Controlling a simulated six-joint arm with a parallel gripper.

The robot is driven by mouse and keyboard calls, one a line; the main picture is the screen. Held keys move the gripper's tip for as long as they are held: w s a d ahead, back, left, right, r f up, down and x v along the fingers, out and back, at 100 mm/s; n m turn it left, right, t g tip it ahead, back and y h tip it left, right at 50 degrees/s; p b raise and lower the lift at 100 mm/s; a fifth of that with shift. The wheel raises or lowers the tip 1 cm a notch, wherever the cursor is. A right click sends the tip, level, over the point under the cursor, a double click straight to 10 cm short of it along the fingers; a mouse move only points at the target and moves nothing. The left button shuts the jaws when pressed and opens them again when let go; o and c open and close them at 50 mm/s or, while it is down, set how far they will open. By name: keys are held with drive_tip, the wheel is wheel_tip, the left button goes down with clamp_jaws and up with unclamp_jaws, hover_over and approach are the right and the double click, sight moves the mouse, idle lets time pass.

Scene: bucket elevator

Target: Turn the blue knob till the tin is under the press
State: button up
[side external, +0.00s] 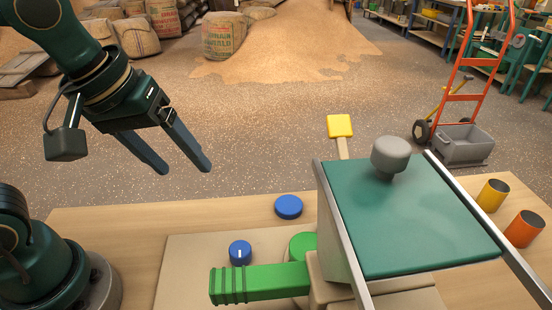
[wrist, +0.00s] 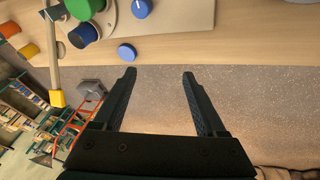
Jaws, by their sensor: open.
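My gripper (side external: 187,168) is open and empty, raised at the upper left in the side view, well apart from the knob. Its two fingers also show in the wrist view (wrist: 160,74). A blue knob (side external: 240,252) with a white mark stands on the pale base plate; it shows at the top of the wrist view (wrist: 141,8). A yellow tin (side external: 493,195) and an orange tin (side external: 524,229) stand at the right of the bench. A grey rounded head (side external: 390,155) sits above a sloping green panel (side external: 410,215). I cannot tell which part is the press.
A flat blue disc (side external: 289,206) lies near the bench's far edge. A ribbed green bar (side external: 260,283) and a green round part (side external: 302,246) stand close beside the knob. A yellow paddle (side external: 340,126) sticks up behind the panel. The bench's left part (side external: 115,225) is clear.

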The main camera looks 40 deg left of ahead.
drive_tip(key=w+d+f+n+g, duration=0.1)
drive_tip(key=w+d+f+g, duration=0.15)
drive_tip(key=d+f, duration=0.2)
drive_tip(key=g, duration=0.2)
hover_over(239, 250)
drive_tip(key=shift+y, duration=0.3)
drive_tip(key=f, duration=0.4)
drive_tip(key=shift+w+f, duration=0.15)
drive_tip(key=shift+w, duration=0.05)
drive_tip(key=shift+s+d+f+m, duration=0.1)
drive_tip(key=shift+s+f+m, duration=0.2)
drive_tip(key=shift+f, duration=2.55)
drive_tip(key=shift+w, duration=0.1)
clamp_jaws()
